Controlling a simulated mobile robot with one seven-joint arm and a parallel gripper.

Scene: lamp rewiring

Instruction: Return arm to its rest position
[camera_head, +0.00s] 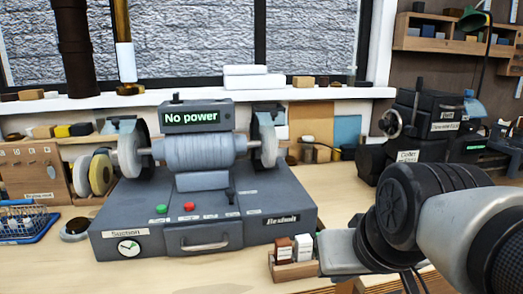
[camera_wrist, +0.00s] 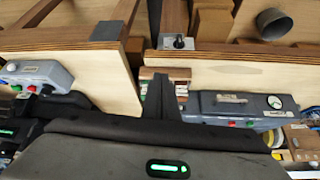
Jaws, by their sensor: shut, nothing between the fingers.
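My gripper (camera_wrist: 162,90) shows in the wrist view as a dark body with a green light along the bottom. Its fingers are together at the middle, shut and empty. In the head view, my grey and black arm reaches in from the lower right, over the front of the bench. I cannot make out the fingers there.
A grey grinding machine (camera_head: 205,225) with a "No power" display (camera_head: 190,117) stands on the bench (camera_head: 335,190). A small wooden holder (camera_head: 293,271) with little boxes sits close beside my arm. A black machine (camera_head: 425,130) stands behind my arm. A blue wire basket (camera_head: 25,222) is far left.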

